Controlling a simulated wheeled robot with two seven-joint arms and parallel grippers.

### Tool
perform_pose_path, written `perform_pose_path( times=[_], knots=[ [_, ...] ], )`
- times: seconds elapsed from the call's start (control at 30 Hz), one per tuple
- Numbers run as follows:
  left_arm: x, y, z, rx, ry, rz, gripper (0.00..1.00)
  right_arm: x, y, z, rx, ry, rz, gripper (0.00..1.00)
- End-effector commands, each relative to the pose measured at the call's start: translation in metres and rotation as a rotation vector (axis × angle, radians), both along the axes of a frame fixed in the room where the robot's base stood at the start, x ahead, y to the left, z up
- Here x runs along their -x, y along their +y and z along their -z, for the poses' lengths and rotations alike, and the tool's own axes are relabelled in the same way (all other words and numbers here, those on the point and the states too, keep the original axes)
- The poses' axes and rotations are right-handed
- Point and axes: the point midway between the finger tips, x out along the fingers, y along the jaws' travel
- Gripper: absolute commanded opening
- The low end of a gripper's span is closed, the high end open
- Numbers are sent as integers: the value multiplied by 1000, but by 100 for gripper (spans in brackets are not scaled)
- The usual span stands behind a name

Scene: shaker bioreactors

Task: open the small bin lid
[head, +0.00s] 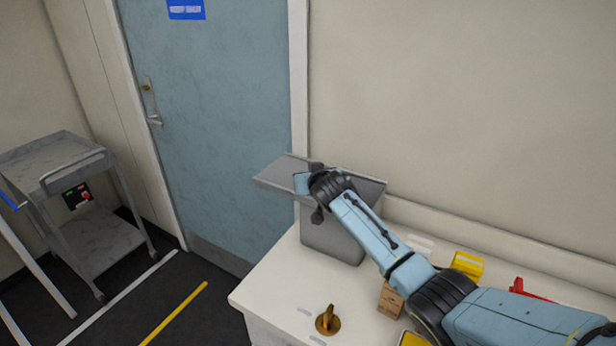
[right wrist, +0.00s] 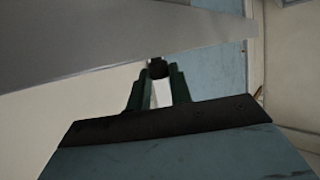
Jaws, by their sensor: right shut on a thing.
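The small grey bin (head: 330,238) stands on the white table's far left corner. Its grey lid (head: 280,171) extends out to the left past the bin body, and my arm covers part of the bin's top. My right gripper (head: 305,184) is at the lid's near side. In the right wrist view its dark fingers (right wrist: 158,82) are shut on a small dark knob (right wrist: 158,68) just under the broad grey lid (right wrist: 120,50). Whether the bin's mouth is uncovered is hard to tell behind my wrist. My left gripper is out of view.
The white table (head: 275,290) holds a brass object (head: 327,320), a brown box (head: 390,300), a yellow container (head: 467,264) and a red item (head: 528,289). A blue door (head: 210,120) and wall stand behind. A grey cart (head: 100,245) is at left, with open floor between.

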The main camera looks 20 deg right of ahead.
Motion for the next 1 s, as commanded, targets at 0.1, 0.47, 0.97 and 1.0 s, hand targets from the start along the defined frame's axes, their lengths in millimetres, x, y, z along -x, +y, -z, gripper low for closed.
perform_pose_path(
  times=[0.1,0.47,0.97,1.0],
  knots=[
    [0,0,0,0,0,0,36,0,2,1,-1,2,-2,29],
    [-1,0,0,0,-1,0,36,0,1,0,-1,1,-1,43],
    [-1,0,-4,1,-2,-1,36,41,7,-17,-2,0,-1,43],
    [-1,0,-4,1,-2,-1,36,46,7,-19,-2,0,-1,43]
  ],
)
